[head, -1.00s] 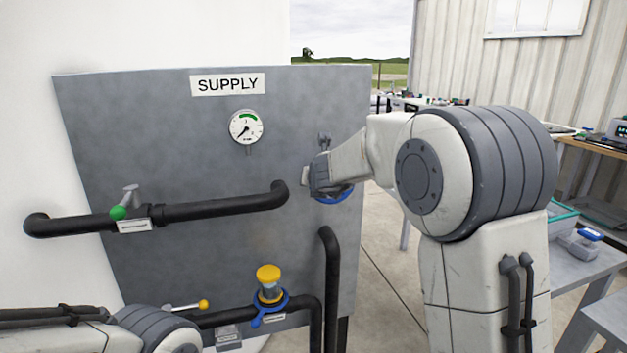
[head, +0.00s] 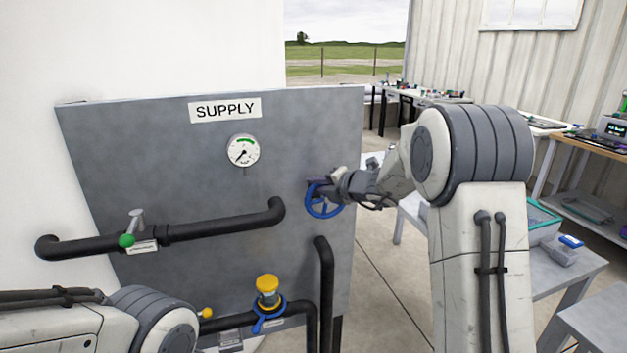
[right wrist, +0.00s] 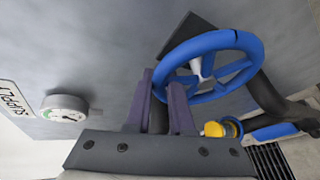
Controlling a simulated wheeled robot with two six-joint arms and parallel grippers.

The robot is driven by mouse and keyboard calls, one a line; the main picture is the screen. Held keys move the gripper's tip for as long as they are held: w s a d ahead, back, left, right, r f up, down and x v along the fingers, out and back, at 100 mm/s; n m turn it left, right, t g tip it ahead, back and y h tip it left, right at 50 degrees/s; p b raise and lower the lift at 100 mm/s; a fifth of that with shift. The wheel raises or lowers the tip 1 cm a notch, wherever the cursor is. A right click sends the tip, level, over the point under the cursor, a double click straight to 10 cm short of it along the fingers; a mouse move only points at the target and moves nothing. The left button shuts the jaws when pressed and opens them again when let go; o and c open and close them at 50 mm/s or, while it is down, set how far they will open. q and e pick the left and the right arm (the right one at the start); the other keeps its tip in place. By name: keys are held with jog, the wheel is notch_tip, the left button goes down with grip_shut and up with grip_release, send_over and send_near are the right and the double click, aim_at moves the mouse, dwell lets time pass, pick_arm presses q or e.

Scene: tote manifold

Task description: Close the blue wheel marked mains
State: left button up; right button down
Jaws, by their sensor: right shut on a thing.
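The blue wheel (head: 322,201) stands out from the right part of the grey supply panel, with its spokes and most of its rim showing. My right gripper (head: 319,186) is at the top of the wheel, its arm coming in from the right. In the right wrist view the two dark fingers (right wrist: 163,98) stand at the near left side of the wheel's rim (right wrist: 212,42), shut on it. No mains marking is readable in these frames. My left arm shows at the lower left of the head view, but its gripper is out of view.
The panel (head: 190,170) carries a pressure gauge (head: 243,150), a green-knobbed lever valve (head: 127,240) and black pipes. A yellow-topped blue valve (head: 267,285) sits lower on it. Tables (head: 570,265) with trays stand at the right. Open floor lies right of the panel.

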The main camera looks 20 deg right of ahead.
jog(key=shift+d+r+m+y+p, duration=0.15)
jog(key=shift+d+m+y+p, duration=0.55)
jog(key=shift+m+y+p, duration=0.5)
jog(key=shift+t, duration=0.3)
jog(key=c, duration=0.8)
grip_release()
jog(key=shift+r, duration=0.1)
jog(key=shift+d, duration=0.1)
jog(key=v, duration=1)
jog(key=shift+s+b, duration=0.3)
jog(key=shift+b, duration=0.05)
